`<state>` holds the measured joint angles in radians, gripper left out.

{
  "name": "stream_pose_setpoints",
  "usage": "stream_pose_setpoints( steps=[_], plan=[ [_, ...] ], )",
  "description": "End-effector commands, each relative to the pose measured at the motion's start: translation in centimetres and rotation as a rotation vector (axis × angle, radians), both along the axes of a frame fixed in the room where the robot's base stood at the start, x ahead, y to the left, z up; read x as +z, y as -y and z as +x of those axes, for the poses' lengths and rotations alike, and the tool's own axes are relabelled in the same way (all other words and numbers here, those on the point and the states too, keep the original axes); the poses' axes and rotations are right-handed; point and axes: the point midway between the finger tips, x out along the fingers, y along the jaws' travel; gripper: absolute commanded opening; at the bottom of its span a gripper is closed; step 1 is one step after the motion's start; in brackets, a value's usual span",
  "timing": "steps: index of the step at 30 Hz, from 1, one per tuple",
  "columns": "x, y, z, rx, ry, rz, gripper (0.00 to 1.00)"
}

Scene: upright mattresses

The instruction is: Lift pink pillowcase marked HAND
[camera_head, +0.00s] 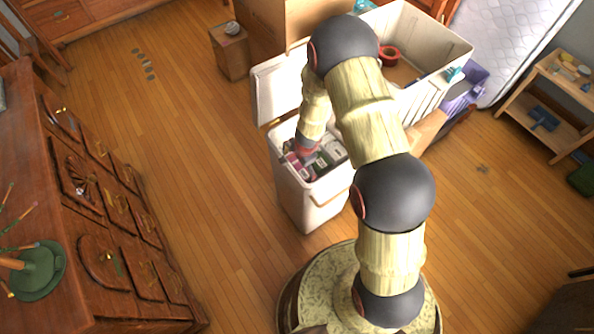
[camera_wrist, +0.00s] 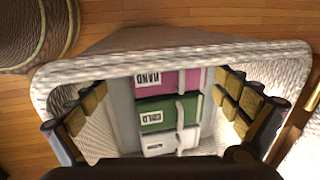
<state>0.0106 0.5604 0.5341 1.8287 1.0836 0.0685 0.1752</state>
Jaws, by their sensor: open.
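The pink pillowcase (camera_wrist: 180,80), with a white label reading HAND, lies in a row with other folded pieces inside a white bin (camera_head: 311,204). It is the uppermost of the row in the wrist view. My gripper (camera_wrist: 163,88) is open and empty, with its padded fingers spread to either side of the row, inside the bin's rim. The pink piece is between the fingertips and I see no contact. In the head view my gripper (camera_head: 306,148) points down into the bin's opening, and its fingers are hard to make out there.
Below the pink piece in the wrist view are a green labelled piece (camera_wrist: 152,116) and a white one (camera_wrist: 160,143). The bin's raised lid (camera_head: 277,92) stands behind. A larger white crate (camera_head: 440,58) and cardboard box (camera_head: 268,30) are close by.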

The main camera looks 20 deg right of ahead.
Motion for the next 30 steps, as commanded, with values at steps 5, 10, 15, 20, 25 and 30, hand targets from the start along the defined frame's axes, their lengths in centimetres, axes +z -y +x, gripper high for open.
stream_pose_setpoints(
  steps=[5, 10, 15, 20, 25, 30],
  plan=[
    [-1.8, 0.0, 0.3, 0.001, 0.000, 0.001, 1.00],
    [-3.4, 0.3, 0.8, 0.000, 0.000, 0.001, 1.00],
    [-5.9, 0.5, 1.4, 0.002, -0.001, 0.001, 1.00],
    [-6.6, 0.4, 1.7, 0.003, 0.001, 0.001, 1.00],
    [-6.4, 0.4, 1.7, 0.003, 0.001, 0.001, 0.99],
    [-6.4, 0.4, 1.7, 0.003, 0.001, 0.001, 0.90]
  ],
)
